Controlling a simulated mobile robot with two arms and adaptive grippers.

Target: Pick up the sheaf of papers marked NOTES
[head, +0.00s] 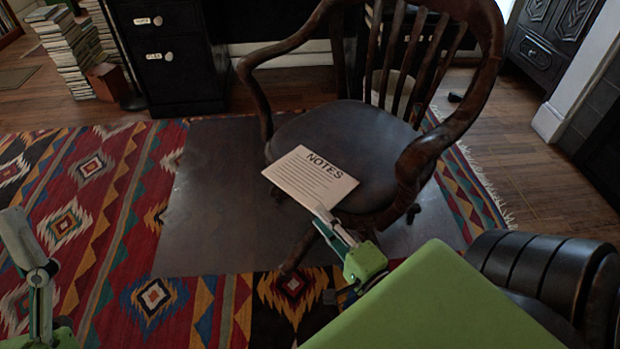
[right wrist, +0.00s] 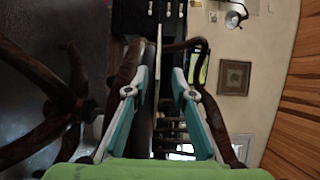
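The sheaf of papers marked NOTES (head: 310,178) lies on the dark wooden seat of an armchair (head: 345,135), its near edge jutting past the seat's front. My right gripper (head: 328,218) is at the sheaf's near right corner. In the right wrist view its two fingers (right wrist: 158,76) stand apart, with the thin pale edge of the sheaf (right wrist: 157,55) between them and a gap on each side. My left gripper (head: 28,250) is at the left edge of the head view, far from the chair and over the rug; its finger opening is not clear.
The chair's curved arms (head: 418,165) rise on both sides of the seat. A dark mat (head: 215,200) and a patterned rug (head: 90,200) cover the floor. Stacks of books (head: 65,50) and a black drawer cabinet (head: 170,60) stand at the back left.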

